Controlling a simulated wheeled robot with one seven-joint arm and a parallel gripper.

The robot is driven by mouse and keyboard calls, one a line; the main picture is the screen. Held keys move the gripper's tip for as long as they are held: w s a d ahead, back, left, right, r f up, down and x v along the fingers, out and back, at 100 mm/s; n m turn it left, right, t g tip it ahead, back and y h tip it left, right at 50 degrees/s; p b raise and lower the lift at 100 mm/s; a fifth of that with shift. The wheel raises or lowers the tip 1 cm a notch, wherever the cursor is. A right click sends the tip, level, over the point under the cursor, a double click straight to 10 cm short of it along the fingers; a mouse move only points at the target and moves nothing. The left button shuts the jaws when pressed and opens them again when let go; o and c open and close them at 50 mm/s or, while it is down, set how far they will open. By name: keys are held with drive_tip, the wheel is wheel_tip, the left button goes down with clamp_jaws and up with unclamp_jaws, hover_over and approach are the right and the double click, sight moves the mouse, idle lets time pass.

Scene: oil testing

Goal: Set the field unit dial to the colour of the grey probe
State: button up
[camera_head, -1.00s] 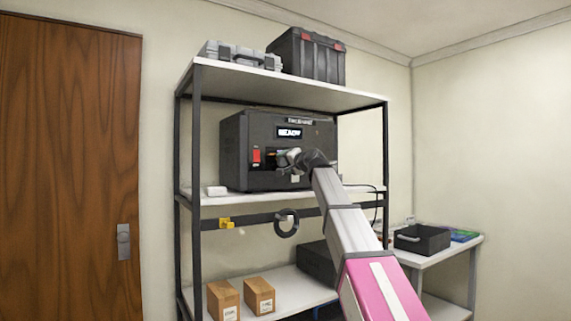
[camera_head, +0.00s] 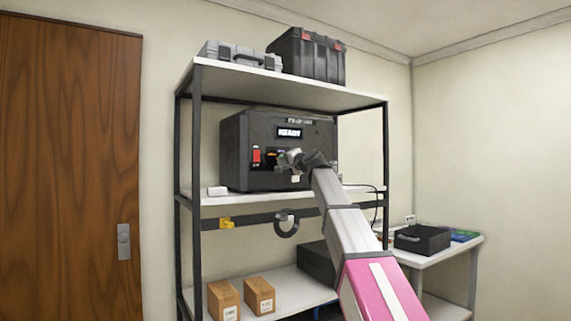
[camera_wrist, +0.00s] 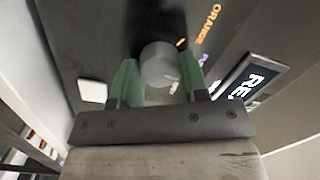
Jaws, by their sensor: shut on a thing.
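The field unit (camera_head: 250,135) is a black box on the middle shelf, with a lit display (camera_head: 289,132) reading READY and a red switch (camera_head: 256,156). My gripper (camera_head: 289,157) is at its front panel. In the wrist view my gripper's green fingers (camera_wrist: 158,80) are shut on a round grey dial (camera_wrist: 158,62). An orange mark shows beside the dial, near the printed word ORANGE (camera_wrist: 208,22); a purple label (camera_wrist: 203,60) is partly hidden. I cannot make out a grey probe in either view.
The unit stands on a metal rack with a white shelf (camera_head: 235,199). A yellow clip (camera_head: 226,223) and a black ring (camera_head: 286,227) are on the rail below. Cardboard boxes (camera_head: 223,300) sit lower. A side table with a black bin (camera_head: 421,239) stands at right.

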drive_tip(key=m, duration=1)
drive_tip(key=shift+f+m+t, duration=0.15)
drive_tip(key=shift+m+t, duration=0.15)
drive_tip(key=shift+t, duration=0.1)
drive_tip(key=shift+m, duration=0.3)
drive_tip(key=o, duration=0.9)
drive_tip(key=shift+o, duration=0.2)
drive_tip(key=v, duration=1)
drive_tip(key=shift+s+d, duration=0.2)
drive_tip(key=shift+s, duration=0.25)
drive_tip(key=shift+f, duration=0.2)
